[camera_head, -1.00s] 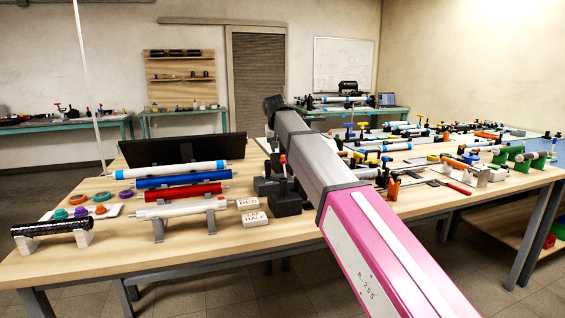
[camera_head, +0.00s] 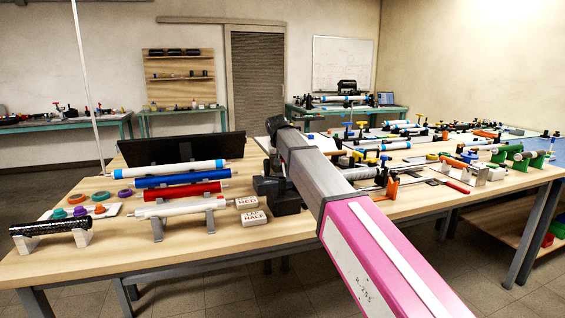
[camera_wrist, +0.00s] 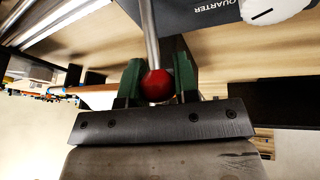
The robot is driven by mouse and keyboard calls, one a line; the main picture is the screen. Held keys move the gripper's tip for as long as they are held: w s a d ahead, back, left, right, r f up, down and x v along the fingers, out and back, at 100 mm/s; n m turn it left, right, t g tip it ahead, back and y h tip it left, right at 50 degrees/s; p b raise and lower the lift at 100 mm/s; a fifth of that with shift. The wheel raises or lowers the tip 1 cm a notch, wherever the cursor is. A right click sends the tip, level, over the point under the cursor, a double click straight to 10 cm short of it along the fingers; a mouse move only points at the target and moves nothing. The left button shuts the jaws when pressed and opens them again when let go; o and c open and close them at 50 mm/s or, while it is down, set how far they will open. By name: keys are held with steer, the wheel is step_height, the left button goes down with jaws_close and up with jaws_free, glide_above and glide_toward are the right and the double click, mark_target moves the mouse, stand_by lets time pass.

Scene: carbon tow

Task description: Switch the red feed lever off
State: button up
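In the wrist view, the red ball knob of the feed lever (camera_wrist: 157,84) sits on a metal rod (camera_wrist: 149,35) between the two green fingers of my gripper (camera_wrist: 157,78). The fingers meet the knob on both sides, with no clear gap. In the head view, my arm hides the knob and most of my gripper. The dark lever base (camera_head: 286,199) shows partly beside my arm on the table.
White, blue and red tubes lie on a rack (camera_head: 157,230); a black panel (camera_head: 182,149) stands behind. A grey unit marked QUARTER (camera_wrist: 210,15) is close by in the wrist view. Tools crowd the table's right side.

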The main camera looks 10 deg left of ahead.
jaws_close()
steer(key=shift+s+d+r+t+y, duration=0.15)
steer(key=shift+s+d+t+y, duration=0.15)
steer(key=shift+s+t, duration=0.15)
steer(key=shift+s+d+r+t+y, duration=0.2)
steer(key=shift+s+t+y, duration=0.15)
steer(key=shift+t, duration=0.2)
steer(key=shift+s+d+r+m+t+y, duration=0.25)
steer(key=shift+s+t+y, duration=0.15)
steer(key=shift+t, duration=0.35)
steer(key=shift+s+d+r+m+t+y, duration=0.2)
steer(key=shift+s+t+y, duration=0.15)
steer(key=shift+t, duration=0.4)
steer(key=o, duration=0.6)
jaws_free()
steer(key=shift+w+a, duration=0.1)
steer(key=shift+w, duration=0.05)
